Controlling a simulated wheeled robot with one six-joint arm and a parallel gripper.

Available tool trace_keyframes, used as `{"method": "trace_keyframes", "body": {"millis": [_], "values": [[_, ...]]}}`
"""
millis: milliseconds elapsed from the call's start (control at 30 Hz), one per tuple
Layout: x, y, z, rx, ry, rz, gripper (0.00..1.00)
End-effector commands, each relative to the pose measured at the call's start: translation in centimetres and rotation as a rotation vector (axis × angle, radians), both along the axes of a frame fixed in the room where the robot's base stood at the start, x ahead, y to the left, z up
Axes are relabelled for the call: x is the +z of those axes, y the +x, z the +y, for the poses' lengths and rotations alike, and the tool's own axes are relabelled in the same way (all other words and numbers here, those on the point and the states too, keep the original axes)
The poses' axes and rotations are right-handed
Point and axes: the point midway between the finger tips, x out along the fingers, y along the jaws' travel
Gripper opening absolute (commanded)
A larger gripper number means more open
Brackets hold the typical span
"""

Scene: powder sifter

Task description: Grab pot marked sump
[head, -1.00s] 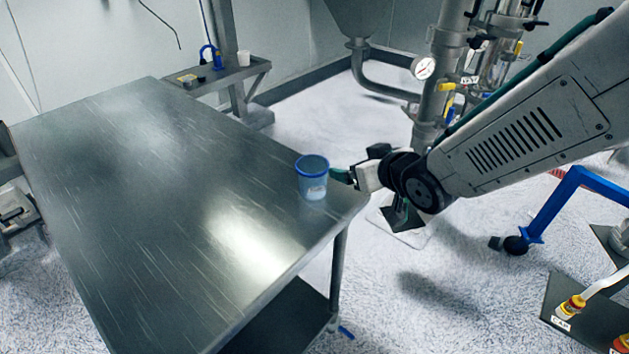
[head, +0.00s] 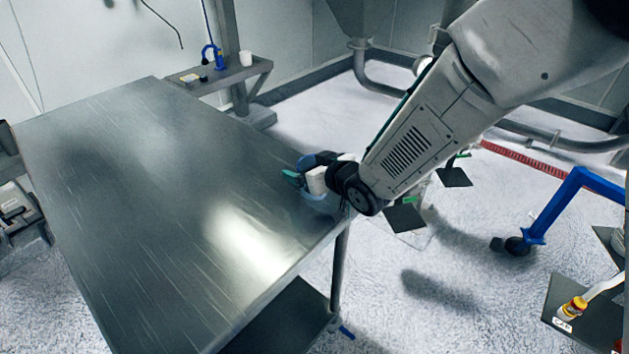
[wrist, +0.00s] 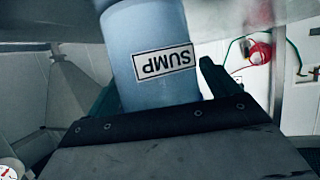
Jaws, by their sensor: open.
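The blue pot stands at the right corner of the metal table (head: 150,200). In the head view my gripper mostly covers it, with part of its blue side (head: 314,192) showing. In the wrist view the pot (wrist: 140,30) is large and close, and its SUMP label appears upside down. My gripper (wrist: 158,88) is open, with one green finger on each side of the pot. I cannot tell whether the fingers touch it. In the head view my gripper (head: 300,180) is at the pot, just above the table top.
The rest of the table top is bare.

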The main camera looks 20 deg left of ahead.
Motion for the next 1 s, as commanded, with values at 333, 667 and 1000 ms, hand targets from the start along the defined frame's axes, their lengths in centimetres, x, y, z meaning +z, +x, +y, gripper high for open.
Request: {"method": "trace_keyframes", "body": {"millis": [333, 667, 1000], "values": [[0.1, 0.0, 0.0, 0.0, 0.001, -0.001, 0.39], [0.2, 0.0, 0.0, 0.0, 0.001, -0.002, 0.39], [3.0, 0.0, 0.1, 0.0, 0.004, -0.004, 0.39]]}}
